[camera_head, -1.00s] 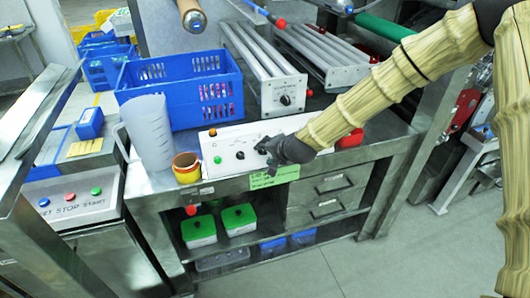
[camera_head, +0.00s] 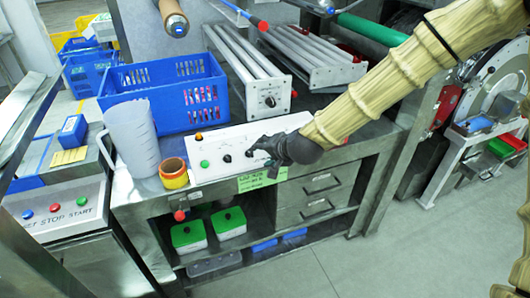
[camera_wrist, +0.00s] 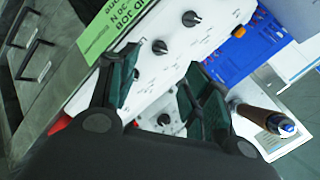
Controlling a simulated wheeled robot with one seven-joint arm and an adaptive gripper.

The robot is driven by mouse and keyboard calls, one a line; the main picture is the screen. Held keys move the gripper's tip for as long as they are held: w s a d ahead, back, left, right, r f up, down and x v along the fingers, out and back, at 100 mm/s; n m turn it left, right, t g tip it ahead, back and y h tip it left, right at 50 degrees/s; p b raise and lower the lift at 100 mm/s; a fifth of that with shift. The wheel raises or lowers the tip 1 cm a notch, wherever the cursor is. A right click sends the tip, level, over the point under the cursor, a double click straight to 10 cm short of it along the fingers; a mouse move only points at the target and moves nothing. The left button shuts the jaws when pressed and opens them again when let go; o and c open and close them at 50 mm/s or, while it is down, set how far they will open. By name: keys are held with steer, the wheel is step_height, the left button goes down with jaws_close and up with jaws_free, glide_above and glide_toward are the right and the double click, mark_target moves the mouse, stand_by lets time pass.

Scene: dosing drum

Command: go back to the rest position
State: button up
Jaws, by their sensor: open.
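My gripper (camera_head: 264,160) is over the right part of the white control panel (camera_head: 212,160), close to its black knobs. In the wrist view my gripper (camera_wrist: 152,84) has its two dark fingers spread apart with nothing between them. The panel (camera_wrist: 172,30) with its black knobs (camera_wrist: 159,47) lies beyond the fingers. I cannot tell from these views whether a fingertip touches the panel.
A blue crate (camera_head: 165,92), a clear jug (camera_head: 133,138) and a roll of tape (camera_head: 174,174) stand on the bench. Grey roller units (camera_head: 262,85) are behind the panel. A green label (camera_head: 262,179) hangs at the bench's front edge. Open floor (camera_head: 400,255) is at lower right.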

steer(key=s+d+f+n+g+h, duration=0.15)
steer(key=s+d+f, duration=0.25)
steer(key=s+f, duration=0.75)
steer(key=s+d+f+n+g+h, duration=0.1)
steer(key=s+d+f+n+g, duration=0.15)
steer(key=s+d+f, duration=0.8)
steer(key=s+d+f+n+g+h, duration=0.1)
steer(key=s+d+f+g, duration=0.1)
steer(key=s+f, duration=0.5)
steer(key=s+d+f+n+g+h, duration=0.1)
steer(key=s+f, duration=0.5)
steer(key=s, duration=0.8)
steer(key=shift+s+d+f+n+g, duration=0.25)
steer(key=shift+d+f+n+g, duration=0.3)
steer(key=shift+g, duration=0.45)
steer(key=shift+d+r+h, duration=0.1)
steer(key=shift+r+h, duration=0.05)
steer(key=shift+h, duration=0.1)
